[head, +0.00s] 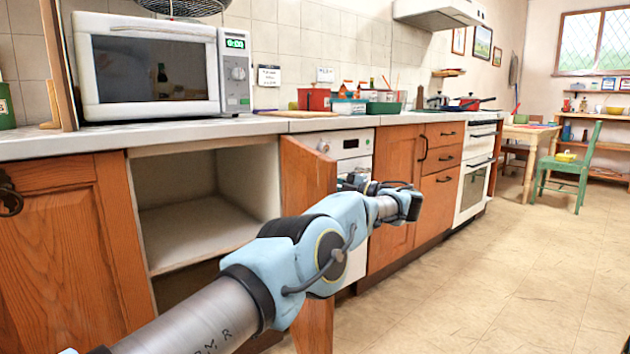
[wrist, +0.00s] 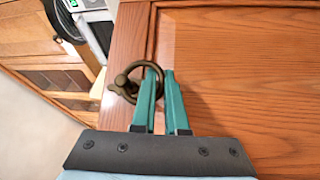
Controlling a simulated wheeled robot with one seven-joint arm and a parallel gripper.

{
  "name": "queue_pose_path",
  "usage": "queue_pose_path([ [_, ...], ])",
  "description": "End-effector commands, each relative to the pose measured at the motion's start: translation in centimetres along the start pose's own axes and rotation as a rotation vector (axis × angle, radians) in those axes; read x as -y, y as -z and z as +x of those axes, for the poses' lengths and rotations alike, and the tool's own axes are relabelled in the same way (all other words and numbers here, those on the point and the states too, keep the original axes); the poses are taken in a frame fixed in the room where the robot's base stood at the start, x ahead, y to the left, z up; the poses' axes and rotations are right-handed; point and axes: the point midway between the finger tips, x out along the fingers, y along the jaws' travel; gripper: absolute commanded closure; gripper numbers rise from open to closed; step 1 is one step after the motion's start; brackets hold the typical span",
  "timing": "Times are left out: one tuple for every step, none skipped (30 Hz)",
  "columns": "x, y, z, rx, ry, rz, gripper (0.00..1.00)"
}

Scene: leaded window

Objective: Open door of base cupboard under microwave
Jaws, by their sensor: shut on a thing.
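The base cupboard (head: 195,200) under the microwave (head: 150,70) stands open in the head view, its pale inside and shelf showing. Its wooden door (head: 308,172) is swung out from the cupboard's right side, and my arm crosses in front of part of it. In the wrist view the door (wrist: 240,80) fills the right side, with a dark metal ring handle (wrist: 121,82) near its left edge. My gripper (wrist: 160,72) has its teal fingers closed on the ring. In the head view the fingertips and ring are hidden behind my arm.
A closed wooden door (head: 60,240) is left of the opening. A white appliance (head: 350,145) and wooden units (head: 395,175) stand to the right. The countertop (head: 270,125) runs above. The tiled floor (head: 480,280) at right is clear, with a green chair (head: 575,170) far off.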

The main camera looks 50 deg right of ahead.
Motion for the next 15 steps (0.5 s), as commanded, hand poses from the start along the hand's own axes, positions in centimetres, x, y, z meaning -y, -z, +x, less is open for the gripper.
queue_pose_path([
  [0.15, -0.09, 0.12, 0.002, 0.001, 0.002, 1.0],
  [0.15, -0.09, 0.13, 0.002, 0.001, 0.002, 1.0],
  [0.14, -0.09, 0.15, 0.002, 0.001, 0.002, 1.0],
  [0.15, -0.09, 0.16, 0.002, 0.001, 0.002, 1.0],
  [0.14, -0.09, 0.17, 0.002, 0.001, 0.002, 1.0],
  [0.14, -0.1, 0.18, 0.002, 0.001, 0.002, 1.0],
  [0.14, -0.1, 0.19, 0.002, 0.001, 0.002, 1.0],
  [0.13, -0.09, 0.2, 0.002, 0.001, 0.002, 0.87],
  [0.13, -0.08, 0.2, 0.002, 0.001, 0.002, 0.82],
  [0.12, -0.08, 0.19, 0.002, 0.0, 0.001, 0.79],
  [0.11, -0.07, 0.18, 0.002, 0.0, 0.001, 0.75],
  [0.09, -0.06, 0.17, 0.001, 0.0, 0.001, 0.71],
  [0.08, -0.06, 0.16, 0.001, 0.0, 0.001, 0.68],
  [0.07, -0.06, 0.15, 0.001, 0.0, 0.001, 0.64],
  [0.05, -0.05, 0.15, 0.001, 0.0, 0.0, 0.6],
])
